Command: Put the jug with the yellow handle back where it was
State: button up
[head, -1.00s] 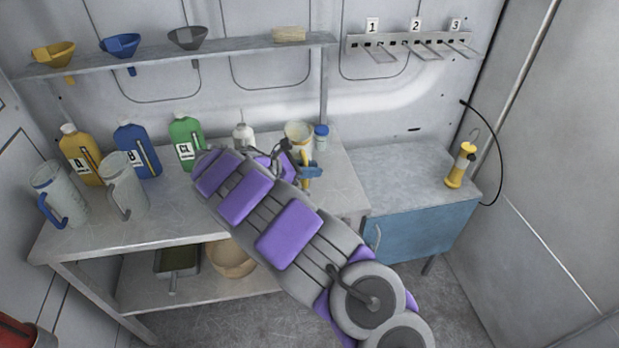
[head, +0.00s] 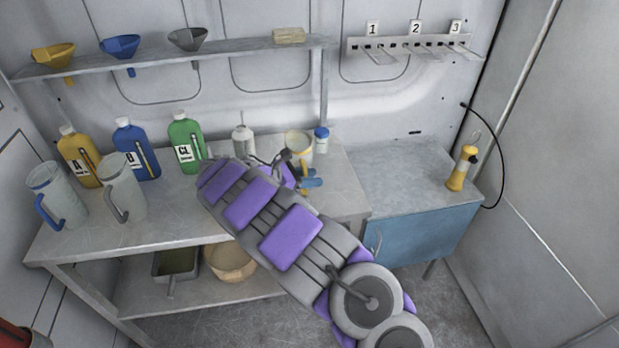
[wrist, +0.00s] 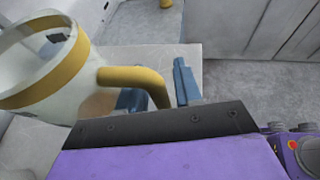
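The jug with the yellow handle (head: 298,143) is a clear jug at the back right of the left table, partly hidden by my arm. In the wrist view the jug (wrist: 30,75) fills the upper left, with a yellow band and its handle (wrist: 130,77) towards my gripper. My gripper (head: 310,178) is at the handle. In the wrist view the gripper's blue fingers (wrist: 161,92) lie on either side of the handle's outer part. Whether they grip it cannot be told. The jug's base is hidden.
A white-capped jar (head: 321,140) stands right beside the jug, and a white bottle (head: 243,142) to its left. Two other jugs (head: 122,188) and several coloured bottles (head: 187,143) stand further left. The blue cabinet's top (head: 405,180) is mostly clear, with a yellow lamp (head: 462,168).

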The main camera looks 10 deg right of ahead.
jog(key=shift+o, duration=1)
jog(key=p+v, duration=0.3)
jog(key=v, duration=0.9)
jog(key=s+d+r+m+g+y, duration=0.25)
jog(key=s+d+r+m, duration=0.35)
jog(key=s+d, duration=0.3)
jog(key=s+d+r+m+g+y, duration=0.1)
jog(key=s+d+r+m+g, duration=0.2)
jog(key=s+d+r+m, duration=0.4)
jog(key=s+f+m+y, duration=0.25)
jog(key=s+y, duration=0.25)
jog(key=s, duration=1.2)
jog(key=s+a+f+m+y, duration=0.1)
jog(key=s+a+m+y, duration=0.1)
jog(key=s, duration=0.4)
jog(key=s+a+f+m+t+y, duration=0.1)
jog(key=s+a+f+m+y, duration=0.1)
jog(key=s+a, duration=0.3)
jog(key=shift+s+a+m+y, duration=0.35)
jog(key=shift+s+y, duration=0.1)
jog(key=shift+s, duration=0.5)
